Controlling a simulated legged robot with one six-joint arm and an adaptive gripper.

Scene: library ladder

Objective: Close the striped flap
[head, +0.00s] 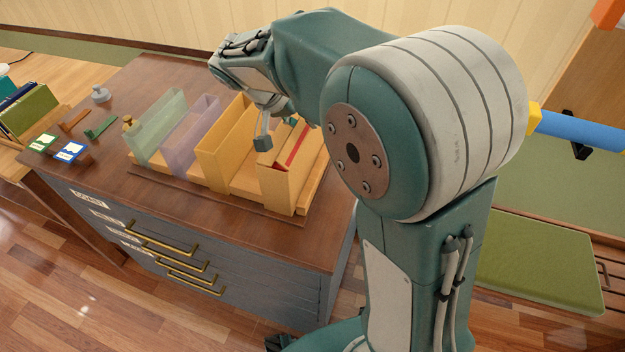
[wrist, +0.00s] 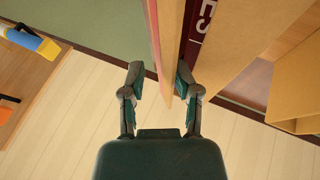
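A wooden box (head: 287,185) stands at the right end of a row on the cabinet top. A red-striped panel (head: 293,148), seemingly the striped flap, shows at its top, partly hidden by my arm. My gripper (head: 268,138) is at the top of this box, one fingertip in front of its near wall. In the wrist view my gripper (wrist: 160,78) has its fingers spread. A thin wooden panel with a pinkish edge (wrist: 170,55) reaches between them, nearer the right finger; I cannot tell whether they touch. A dark red surface with white letters (wrist: 200,25) lies right of it.
Yellow (head: 222,165), purple (head: 188,142) and green (head: 160,125) boxes stand left in the row. Small cards (head: 68,152) and blocks lie at the cabinet top's left. Brass drawer handles (head: 160,238) stick out in front. A blue bar (head: 580,128) is at right.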

